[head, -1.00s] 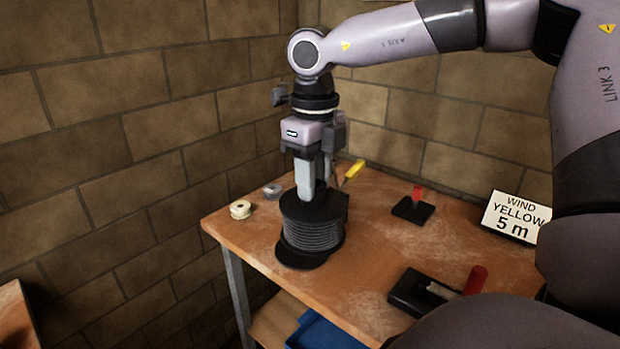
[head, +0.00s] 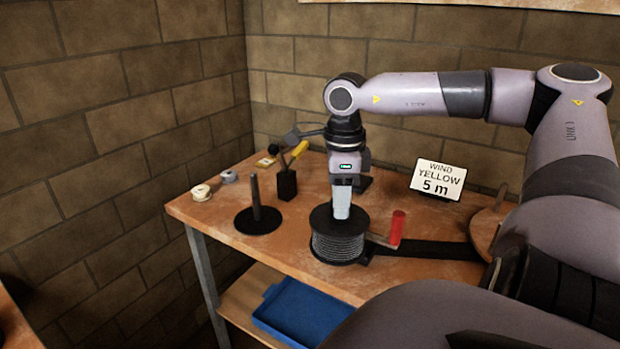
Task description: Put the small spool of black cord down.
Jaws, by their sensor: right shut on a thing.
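A spool with black flanges and ribbed cord that looks dark grey (head: 338,248) is at the front middle of the workbench. My right gripper (head: 341,210) points straight down and is shut on the top middle of this spool. The spool is upright, right beside a red crank handle (head: 397,227). I cannot tell whether its underside rests on something, as its lower side hides what is below. My left gripper is not in view.
A black round stand with a bare upright post (head: 256,195) is to the left of the spool. A black holder with a yellow-handled tool (head: 287,183) stands behind. A sign (head: 437,180) reads "WIND YELLOW 5 m". A blue tray (head: 303,313) is on the lower shelf.

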